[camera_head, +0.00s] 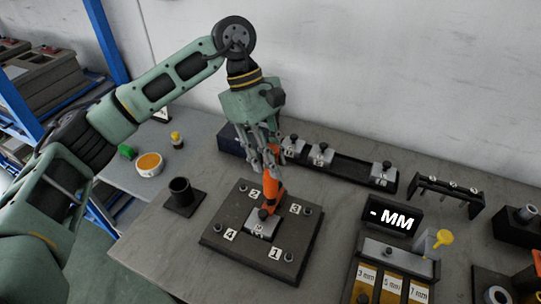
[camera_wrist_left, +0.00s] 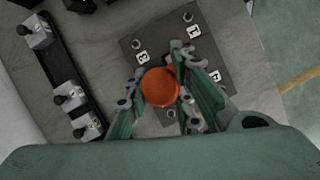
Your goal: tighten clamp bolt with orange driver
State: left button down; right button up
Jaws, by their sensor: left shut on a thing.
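My left gripper (camera_head: 270,165) points down and is shut on the orange driver (camera_head: 270,192). The driver stands nearly upright. Its lower end is at the small metal block (camera_head: 260,228) in the middle of the dark square plate (camera_head: 217,240); I cannot tell whether it touches. The plate has bolts near its corners and white labels 1, 2, 3 and 4. In the left wrist view, the round orange driver end (camera_wrist_left: 160,87) sits between my gripper's fingers (camera_wrist_left: 155,100), and the plate (camera_wrist_left: 215,50) shows behind it. The driver's tip is hidden there. My right gripper is not in view.
A black rail (camera_head: 340,171) with several metal blocks lies behind the plate. A display reading "- MM" (camera_head: 393,216) and a case marked 3, 5 and 7 mm (camera_head: 398,262) stand to the right. A black cup (camera_head: 181,192) stands to the left. The table's front left is clear.

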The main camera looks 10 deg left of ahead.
aim_at(274, 149)
pick_arm(q)
jog(key=shift+r+p, duration=0.3)
jog(key=shift+r, duration=0.25)
jog(key=shift+r+p, duration=0.8)
jog(key=shift+r, duration=1.15)
